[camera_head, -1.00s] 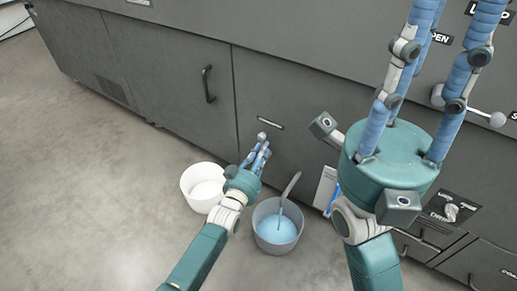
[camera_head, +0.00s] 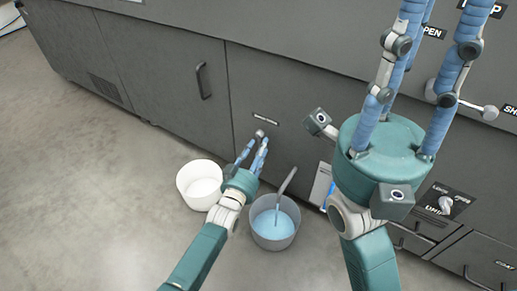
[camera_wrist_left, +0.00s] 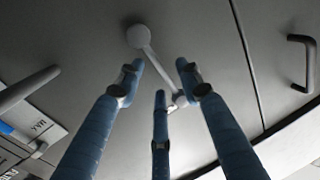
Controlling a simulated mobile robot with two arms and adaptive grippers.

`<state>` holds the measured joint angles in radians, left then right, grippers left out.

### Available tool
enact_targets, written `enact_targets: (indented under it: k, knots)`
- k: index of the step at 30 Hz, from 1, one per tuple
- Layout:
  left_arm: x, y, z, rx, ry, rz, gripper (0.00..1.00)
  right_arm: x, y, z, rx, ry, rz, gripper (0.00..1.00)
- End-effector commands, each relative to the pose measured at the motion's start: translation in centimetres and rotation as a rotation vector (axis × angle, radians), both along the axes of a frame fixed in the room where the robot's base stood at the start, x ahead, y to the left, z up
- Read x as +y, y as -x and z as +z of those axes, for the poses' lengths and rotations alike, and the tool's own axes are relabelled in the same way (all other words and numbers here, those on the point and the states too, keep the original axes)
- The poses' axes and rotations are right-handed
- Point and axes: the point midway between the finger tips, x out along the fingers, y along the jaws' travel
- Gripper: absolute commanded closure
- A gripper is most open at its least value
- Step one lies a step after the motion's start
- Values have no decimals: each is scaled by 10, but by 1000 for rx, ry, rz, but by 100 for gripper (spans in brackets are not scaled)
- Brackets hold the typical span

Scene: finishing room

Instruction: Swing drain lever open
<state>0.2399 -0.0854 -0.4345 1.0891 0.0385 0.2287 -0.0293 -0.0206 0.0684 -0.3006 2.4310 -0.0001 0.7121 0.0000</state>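A small lever with a pale ball knob (camera_head: 260,133) sits low on the grey cabinet front, under a narrow label too small to read. I take it as the drain lever. The left wrist view shows its knob (camera_wrist_left: 138,37) and thin rod, slanting down right to a pivot. My left gripper (camera_head: 252,147) is at this lever. In the left wrist view its fingers (camera_wrist_left: 160,75) are spread, with the rod between them and the knob beyond the tips; contact is unclear. My right gripper (camera_head: 430,40) is raised in front of the cabinet, its blue fingers apart, tips out of frame.
A white bucket (camera_head: 184,194) and a grey bucket of blue liquid (camera_head: 276,243) stand below on the floor. Another ball-ended lever (camera_head: 490,112) is at right between OPEN and SHUT labels. A switch panel (camera_head: 445,203) is lower right. Open floor lies left.

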Motion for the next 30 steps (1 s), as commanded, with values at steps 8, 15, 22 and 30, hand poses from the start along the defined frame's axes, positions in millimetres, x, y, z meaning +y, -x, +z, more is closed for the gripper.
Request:
enact_targets:
  k: [8,15,22,30]
  knots:
    - [2,4,1,0,2,1,64,0,0,-1,2,1,-1,75]
    - [20,41,-1,1,0,1,64,0,0,0,1,0,-1,75]
    - [39,84,-1,1,0,0,64,0,0,0,0,0,-1,75]
    - [50,108,0,0,1,0,64,0,0,0,0,0,0,75]
